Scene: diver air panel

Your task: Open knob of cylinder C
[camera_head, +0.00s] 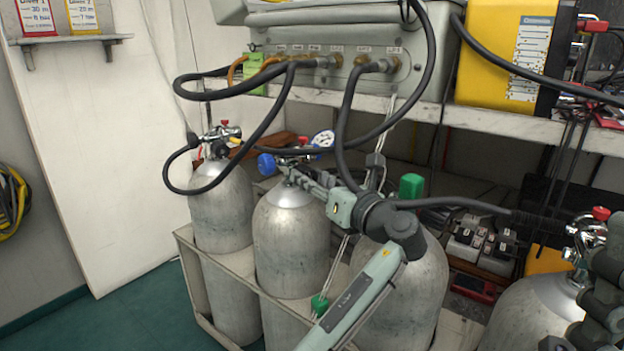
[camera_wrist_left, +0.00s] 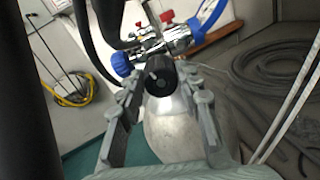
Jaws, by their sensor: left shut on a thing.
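Several grey gas cylinders stand in a row in the head view; I can read no letters on them. The second cylinder from the left (camera_head: 290,235) has a chrome valve (camera_wrist_left: 160,50) with a blue knob (camera_head: 266,164) at its left. A black round knob (camera_wrist_left: 160,75) on this valve faces the left wrist camera. My left gripper (camera_head: 294,172) reaches this valve from the right. In the wrist view its two fingers stand on either side of the black knob, shut on it. Part of what looks like my right gripper (camera_head: 605,285) shows at the right edge, its fingertips unclear.
A pressure gauge (camera_head: 323,139) sits behind the gripped valve. A yellow case (camera_head: 500,60) rests on the shelf.

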